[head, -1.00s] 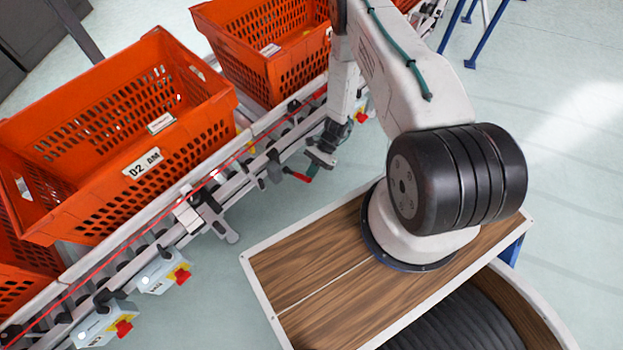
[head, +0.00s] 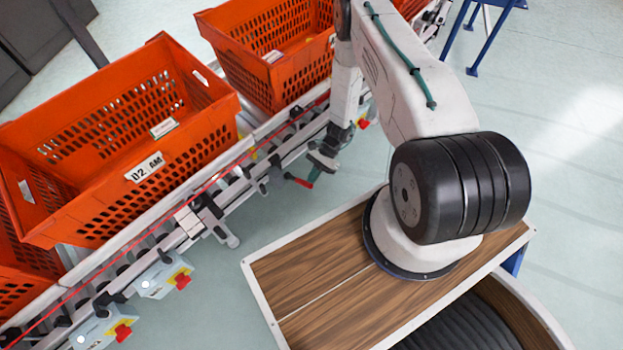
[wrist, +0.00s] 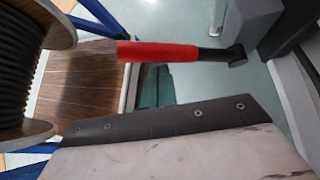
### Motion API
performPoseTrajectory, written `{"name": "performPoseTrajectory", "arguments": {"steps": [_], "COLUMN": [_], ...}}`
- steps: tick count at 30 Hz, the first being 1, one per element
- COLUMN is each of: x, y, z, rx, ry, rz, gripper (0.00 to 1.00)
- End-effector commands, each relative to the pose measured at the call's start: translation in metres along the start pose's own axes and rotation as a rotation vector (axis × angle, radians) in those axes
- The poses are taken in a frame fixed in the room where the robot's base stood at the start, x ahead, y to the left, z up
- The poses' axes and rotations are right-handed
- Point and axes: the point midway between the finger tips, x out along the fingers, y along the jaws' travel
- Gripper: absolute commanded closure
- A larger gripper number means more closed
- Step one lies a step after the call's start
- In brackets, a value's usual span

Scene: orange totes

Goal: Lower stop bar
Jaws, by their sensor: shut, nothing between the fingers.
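A lever with a red grip (head: 299,182) projects from the conveyor's near side, in the middle of the head view. In the wrist view the red grip (wrist: 158,52) lies level across the upper middle, with its dark rod running right to a grey bracket (wrist: 240,20). My gripper (head: 319,164) hangs down at the conveyor edge, just right of the red grip. In the wrist view my gripper's teal end (wrist: 154,88) shows just below the grip, partly covered by a dark plate. It is shut and holds nothing. I cannot tell whether it touches the lever.
Orange totes, one labelled D2 AM (head: 75,150) and another (head: 270,50) behind it, stand on the roller conveyor. Grey boxes with red buttons (head: 165,275) hang on its near side. Bare floor lies between the conveyor and my wood-topped base.

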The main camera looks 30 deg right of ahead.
Motion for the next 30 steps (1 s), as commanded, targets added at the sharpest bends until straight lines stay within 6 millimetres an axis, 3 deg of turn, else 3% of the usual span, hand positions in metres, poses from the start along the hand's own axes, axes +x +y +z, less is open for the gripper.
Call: {"name": "performPoseTrajectory", "arguments": {"steps": [5, 12, 16, 21, 30], "x": [0.014, -0.045, -0.067, -0.081, -0.084], "y": [0.010, -0.006, -0.012, -0.016, -0.017], "z": [-0.027, -0.031, -0.033, -0.033, -0.033], "rx": [0.000, -0.002, 0.000, 0.001, 0.001], "ry": [0.002, 0.007, 0.006, 0.005, 0.005], "rz": [0.009, 0.004, 0.004, 0.006, 0.008], "gripper": [1.00, 1.00, 1.00, 1.00, 1.00]}}
